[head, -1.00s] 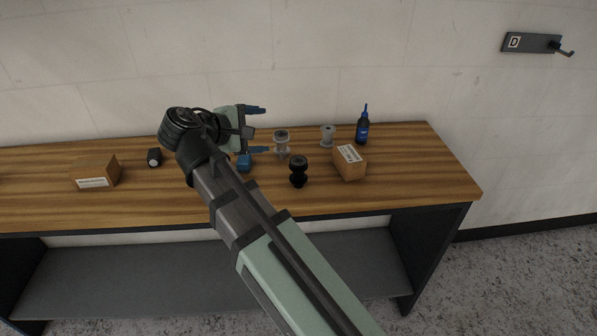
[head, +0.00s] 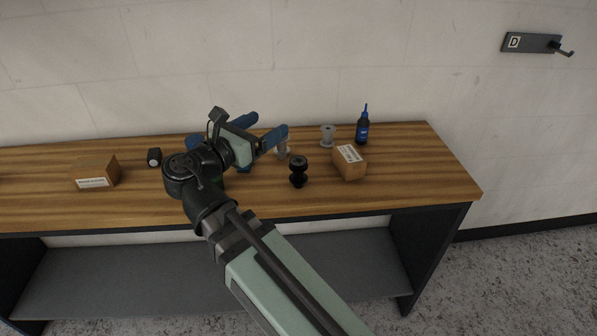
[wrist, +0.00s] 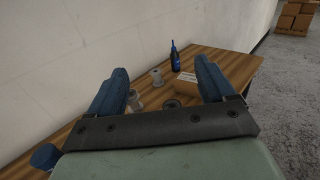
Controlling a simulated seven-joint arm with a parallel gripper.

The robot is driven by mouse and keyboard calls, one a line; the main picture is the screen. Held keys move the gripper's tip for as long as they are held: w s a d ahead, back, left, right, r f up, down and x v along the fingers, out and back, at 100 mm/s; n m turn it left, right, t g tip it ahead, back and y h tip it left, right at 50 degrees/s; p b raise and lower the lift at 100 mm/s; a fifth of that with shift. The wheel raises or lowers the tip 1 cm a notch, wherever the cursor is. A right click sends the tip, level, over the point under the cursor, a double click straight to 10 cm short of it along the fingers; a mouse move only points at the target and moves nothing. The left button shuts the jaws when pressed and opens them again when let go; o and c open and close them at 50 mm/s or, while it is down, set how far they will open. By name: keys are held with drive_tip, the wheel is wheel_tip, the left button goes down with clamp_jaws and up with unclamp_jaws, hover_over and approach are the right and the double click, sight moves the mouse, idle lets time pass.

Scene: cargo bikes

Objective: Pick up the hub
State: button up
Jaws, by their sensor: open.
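Three hub-like spools stand on the wooden workbench (head: 400,190), and I cannot tell which one is meant. A silver hub (head: 284,149) is just beyond my gripper, partly hidden by a finger; it also shows in the wrist view (wrist: 134,101). A light grey hub (head: 327,136) stands farther back and right, also in the wrist view (wrist: 156,77). A black hub (head: 298,172) stands nearer the front, its top showing in the wrist view (wrist: 171,103). My gripper (head: 271,121) is open and empty above the bench, its blue fingers (wrist: 161,66) pointing right.
A cardboard box (head: 349,163) stands right of the black hub, with a blue-black bottle (head: 362,128) behind it. Another box (head: 96,173) and a small black object (head: 154,157) are at left. A blue object (head: 246,169) is by my gripper. The wall is close behind.

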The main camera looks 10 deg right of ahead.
approach(302, 164)
drive_tip(key=shift+a+f, duration=1)
drive_tip(key=shift+a, duration=0.15)
drive_tip(key=shift+x, duration=6.85)
drive_tip(key=shift+f, duration=0.1)
drive_tip(key=shift+s, duration=0.1)
drive_tip(key=c, duration=1.2)
